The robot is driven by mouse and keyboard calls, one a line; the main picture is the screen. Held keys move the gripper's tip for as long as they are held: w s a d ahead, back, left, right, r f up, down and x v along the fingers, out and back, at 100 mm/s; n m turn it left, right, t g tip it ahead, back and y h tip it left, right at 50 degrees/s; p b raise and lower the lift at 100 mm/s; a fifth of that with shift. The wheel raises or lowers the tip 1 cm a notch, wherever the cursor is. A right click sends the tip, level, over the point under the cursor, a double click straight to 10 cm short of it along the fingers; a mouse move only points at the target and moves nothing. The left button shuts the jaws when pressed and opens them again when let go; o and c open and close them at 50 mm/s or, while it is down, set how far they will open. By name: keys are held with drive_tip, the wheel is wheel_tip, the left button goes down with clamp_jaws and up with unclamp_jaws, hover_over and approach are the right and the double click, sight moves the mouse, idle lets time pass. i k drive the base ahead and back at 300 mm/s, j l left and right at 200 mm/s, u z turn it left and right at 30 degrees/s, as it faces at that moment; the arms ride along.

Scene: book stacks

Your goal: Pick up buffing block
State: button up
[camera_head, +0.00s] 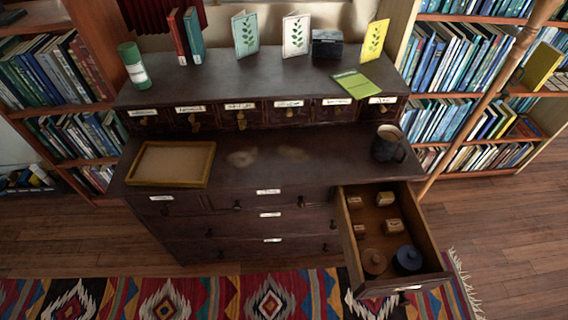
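No thing in view is clearly marked as the buffing block, and I cannot tell which one it is. The open drawer (435,262) at the right of the dark cabinet holds several small tan blocks. One block (385,198) lies toward the back, and a larger pale-faced block (394,226) lies in front of it. Smaller blocks (354,202) and (359,230) lie along the left side. A brown round thing (374,262) and a dark blue round thing (408,259) sit at the drawer's front. My gripper is not in view.
The cabinet (300,140) bears an empty yellow-rimmed tray (208,165) and a dark mug (386,146). Its upper shelf holds a green cylinder (134,68), books, leaf cards, a dark box (327,44) and a green booklet (355,83). Bookshelves flank it. A patterned rug (215,300) lies in front.

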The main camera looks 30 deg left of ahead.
sight(392, 226)
drive_tip(key=i+j+u, duration=0.1)
drive_tip(key=i, duration=0.25)
drive_tip(key=i+j+u, duration=0.1)
drive_tip(key=i+j, duration=0.2)
drive_tip(key=i+j+u, duration=0.15)
drive_tip(key=i, duration=0.25)
